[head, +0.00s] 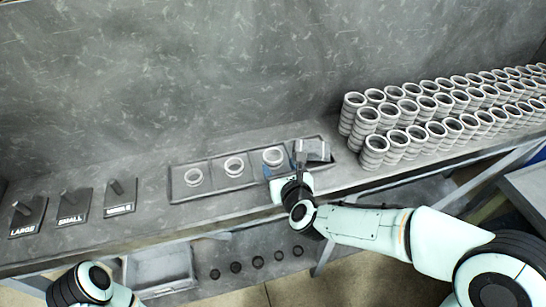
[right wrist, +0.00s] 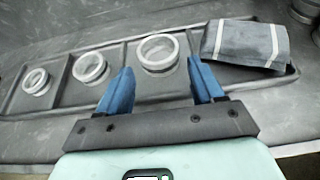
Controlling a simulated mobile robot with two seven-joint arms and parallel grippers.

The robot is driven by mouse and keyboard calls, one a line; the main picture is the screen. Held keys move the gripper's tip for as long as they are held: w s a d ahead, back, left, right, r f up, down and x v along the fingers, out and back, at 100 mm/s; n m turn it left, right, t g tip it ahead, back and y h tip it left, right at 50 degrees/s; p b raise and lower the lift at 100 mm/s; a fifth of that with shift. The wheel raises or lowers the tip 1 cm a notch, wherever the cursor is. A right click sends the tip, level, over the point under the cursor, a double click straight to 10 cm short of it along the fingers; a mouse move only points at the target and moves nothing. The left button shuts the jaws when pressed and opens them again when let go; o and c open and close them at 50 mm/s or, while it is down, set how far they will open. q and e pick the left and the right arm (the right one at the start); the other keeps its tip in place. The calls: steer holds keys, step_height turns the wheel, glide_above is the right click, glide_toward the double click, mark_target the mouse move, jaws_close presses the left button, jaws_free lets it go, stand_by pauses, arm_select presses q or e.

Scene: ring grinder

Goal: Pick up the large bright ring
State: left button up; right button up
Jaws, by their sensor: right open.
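Three bright rings rest in separate sections of a dark tray (head: 208,160) on the bench. The largest-looking bright ring (head: 273,163) is the rightmost; it also shows in the right wrist view (right wrist: 158,68). A middle ring (head: 234,173) and a smaller ring (head: 193,183) lie to its left. My right gripper (head: 285,164) is open and empty at the near side of the large ring. In the right wrist view its blue fingers (right wrist: 161,72) stand apart, with the large ring between and beyond their tips. My left gripper is out of view; only part of that arm shows.
A grey cloth-like piece (head: 316,150) with pale stripes lies at the tray's right end, close to the right finger. Many stacked rings (head: 430,115) stand at the right. Levers labelled LARGE (head: 26,215) and SMALL (head: 73,205), plus a third (head: 120,198), stand at the left.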

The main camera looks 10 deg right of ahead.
mark_target(271, 153)
steer(key=shift+p+x, duration=0.7)
steer(key=shift+x, duration=2)
steer(key=shift+a+r, duration=0.1)
steer(key=shift+r, duration=0.05)
steer(key=c, duration=0.8)
steer(key=shift+r, duration=0.1)
